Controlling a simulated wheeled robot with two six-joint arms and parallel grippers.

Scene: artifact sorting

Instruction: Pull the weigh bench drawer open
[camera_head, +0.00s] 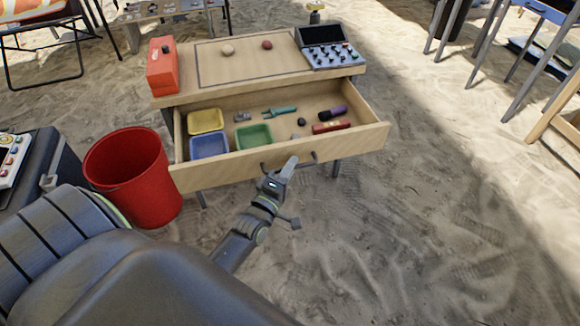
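The weigh bench (350,75) stands ahead with its wooden drawer (350,139) pulled well out, its inside open to view. The drawer's dark bar handle (311,157) is on the front panel. My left gripper (289,168) is at the middle of the handle, its fingers together over the bar and seeming shut on it; they hide that part of the handle. My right gripper is not in view.
The drawer holds yellow (205,121), blue (209,145) and green (254,137) trays and small tools. A red bucket (130,175) stands close to its left. An orange box (162,66) and a keypad device (328,46) sit on the bench.

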